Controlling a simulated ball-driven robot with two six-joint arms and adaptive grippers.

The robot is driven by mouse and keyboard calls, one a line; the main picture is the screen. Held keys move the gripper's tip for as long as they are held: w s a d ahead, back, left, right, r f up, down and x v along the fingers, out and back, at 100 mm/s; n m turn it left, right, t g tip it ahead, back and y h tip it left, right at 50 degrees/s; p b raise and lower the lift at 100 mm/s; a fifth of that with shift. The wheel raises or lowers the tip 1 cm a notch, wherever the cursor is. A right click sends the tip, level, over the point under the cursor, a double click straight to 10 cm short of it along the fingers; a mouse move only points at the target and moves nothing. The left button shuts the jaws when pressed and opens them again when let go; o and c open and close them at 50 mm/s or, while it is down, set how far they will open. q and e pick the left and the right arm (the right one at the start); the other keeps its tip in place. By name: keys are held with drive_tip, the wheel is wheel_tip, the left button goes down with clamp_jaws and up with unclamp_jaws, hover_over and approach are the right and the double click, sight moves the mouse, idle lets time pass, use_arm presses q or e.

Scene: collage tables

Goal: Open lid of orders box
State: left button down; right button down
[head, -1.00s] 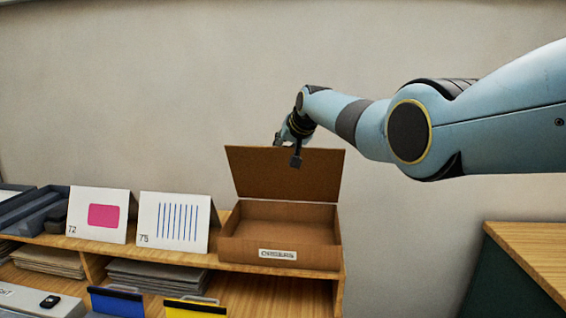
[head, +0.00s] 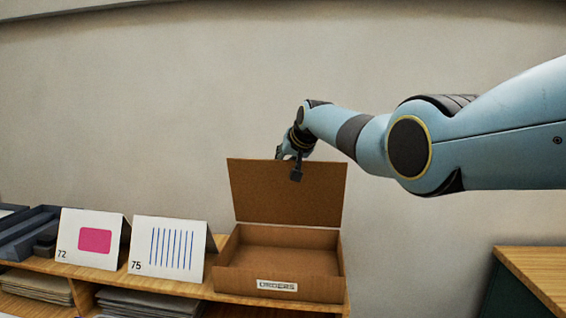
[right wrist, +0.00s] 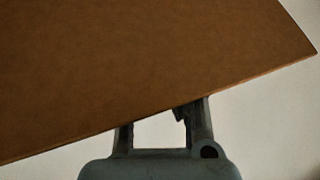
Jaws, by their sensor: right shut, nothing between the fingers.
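The orders box (head: 275,283) is a brown cardboard box with a white label on its front, standing on the wooden shelf top. Its lid (head: 285,200) stands raised at the back edge, nearly upright, and the inside looks empty. My right gripper (head: 290,168) is at the top edge of the lid, partly hidden behind it. In the right wrist view the lid (right wrist: 140,65) fills the upper part and covers the fingertips of the shut gripper. Whether the fingers touch the lid I cannot tell. My left gripper is not in view.
Two white cards, one with a pink patch (head: 95,241) and one with blue stripes (head: 166,249), stand left of the box. Dark trays (head: 28,238) are at far left. A wooden-topped cabinet (head: 535,270) is at right. The wall is close behind.

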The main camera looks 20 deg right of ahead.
drive_tip(key=shift+s+d+f, duration=0.3)
drive_tip(key=shift+d+f, duration=0.1)
drive_tip(key=shift+f, duration=0.25)
drive_tip(key=c, duration=1.6)
unclamp_jaws()
drive_tip(key=shift+d, duration=0.2)
drive_tip(key=shift+c, duration=0.2)
drive_tip(key=o, duration=0.5)
drive_tip(key=shift+o, duration=0.2)
drive_tip(key=shift+r, duration=0.1)
drive_tip(key=shift+r, duration=0.1)
drive_tip(key=v, duration=1.2)
drive_tip(key=shift+w+r, duration=0.15)
drive_tip(key=shift+r, duration=0.05)
drive_tip(key=shift+a, duration=0.1)
